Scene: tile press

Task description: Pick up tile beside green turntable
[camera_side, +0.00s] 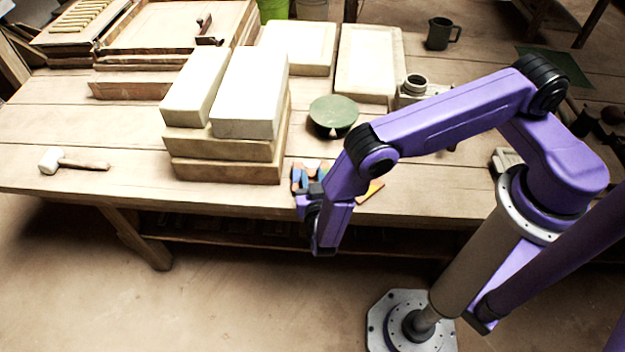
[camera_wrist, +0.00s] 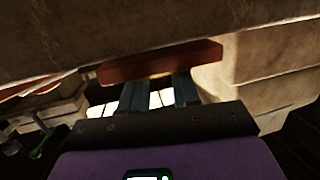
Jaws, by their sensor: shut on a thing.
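A reddish-brown tile (camera_wrist: 160,62) shows edge-on at the fingertips of my gripper (camera_wrist: 159,86) in the wrist view. My gripper is shut on it. In the side view my gripper (camera_side: 307,178) is at the front of the workbench, just right of the stacked blocks. There the tile is too small and partly hidden to make out clearly among blue and orange patches. The green turntable (camera_side: 334,112) stands behind my gripper and slightly to the right, apart from it.
A mallet (camera_side: 70,161) lies at the far left of the workbench (camera_side: 130,135). Pale slabs (camera_side: 368,62) and a green mug (camera_side: 439,33) are at the back.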

